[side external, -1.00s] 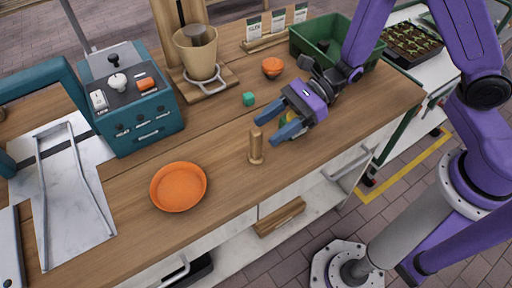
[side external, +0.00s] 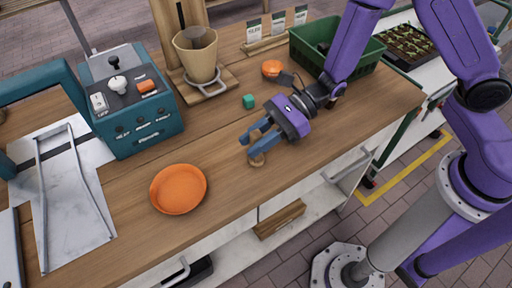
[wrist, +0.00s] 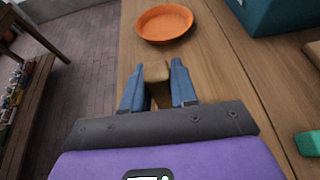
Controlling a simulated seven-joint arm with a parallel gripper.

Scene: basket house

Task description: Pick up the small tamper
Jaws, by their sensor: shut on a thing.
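The small wooden tamper (side external: 257,161) stands on the wooden bench near its front edge, mostly hidden by my gripper in the side view. My gripper (side external: 250,146), with blue fingers, is around the tamper's upper part. In the wrist view the tamper's top (wrist: 156,72) shows between the two fingertips (wrist: 157,84), and the gripper is shut on it. The tamper's base seems to be at the bench top; whether it touches is hard to tell.
An orange plate (side external: 178,188) lies left of the tamper. A teal control box (side external: 135,110), a cup on a wooden stand (side external: 196,55) and a green crate (side external: 364,66) stand farther back.

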